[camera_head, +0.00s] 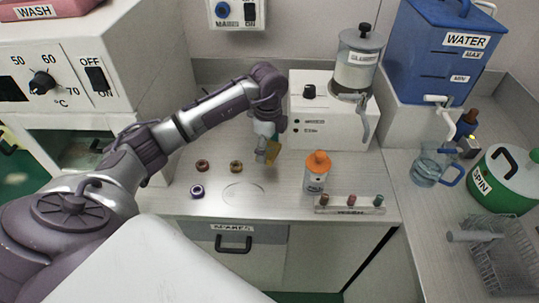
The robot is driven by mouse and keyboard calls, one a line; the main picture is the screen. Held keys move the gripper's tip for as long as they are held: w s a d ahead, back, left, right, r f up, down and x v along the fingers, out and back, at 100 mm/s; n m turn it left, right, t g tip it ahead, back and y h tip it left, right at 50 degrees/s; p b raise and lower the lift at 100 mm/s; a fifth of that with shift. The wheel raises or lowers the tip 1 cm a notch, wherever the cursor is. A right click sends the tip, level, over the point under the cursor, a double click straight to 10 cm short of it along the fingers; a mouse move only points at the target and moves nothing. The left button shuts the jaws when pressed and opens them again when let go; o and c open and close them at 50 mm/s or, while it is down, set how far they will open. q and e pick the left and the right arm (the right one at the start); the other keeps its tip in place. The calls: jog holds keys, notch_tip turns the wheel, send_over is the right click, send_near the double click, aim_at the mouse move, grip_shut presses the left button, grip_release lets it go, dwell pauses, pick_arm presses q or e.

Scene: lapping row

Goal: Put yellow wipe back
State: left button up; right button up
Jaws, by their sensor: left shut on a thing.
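My left arm reaches in from the left across the counter (275,195). Its gripper (266,155) points down over the back of the counter, in front of the white machine. The fingers hide part of the wipe. I cannot tell whether the wipe touches the counter. My right gripper is not in view.
Small rings (202,165) lie left of the gripper. An orange-capped bottle (315,174) and a rack with several pegs (350,204) stand to the right. The white machine (308,128) is behind. A blue water tank (425,55) and jug (426,165) are further right.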

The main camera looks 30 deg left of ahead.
aim_at(269, 157)
pick_arm(q)
jog(key=shift+f, duration=0.35)
notch_tip(269, 157, down, 4)
jog(key=shift+w+r, duration=0.15)
jog(key=o, duration=1)
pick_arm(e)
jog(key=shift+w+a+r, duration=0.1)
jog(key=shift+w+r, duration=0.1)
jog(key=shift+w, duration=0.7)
pick_arm(q)
jog(key=shift+r, duration=0.1)
notch_tip(269, 157, up, 11)
jog(key=shift+b, duration=0.5)
jog(key=shift+r, duration=0.5)
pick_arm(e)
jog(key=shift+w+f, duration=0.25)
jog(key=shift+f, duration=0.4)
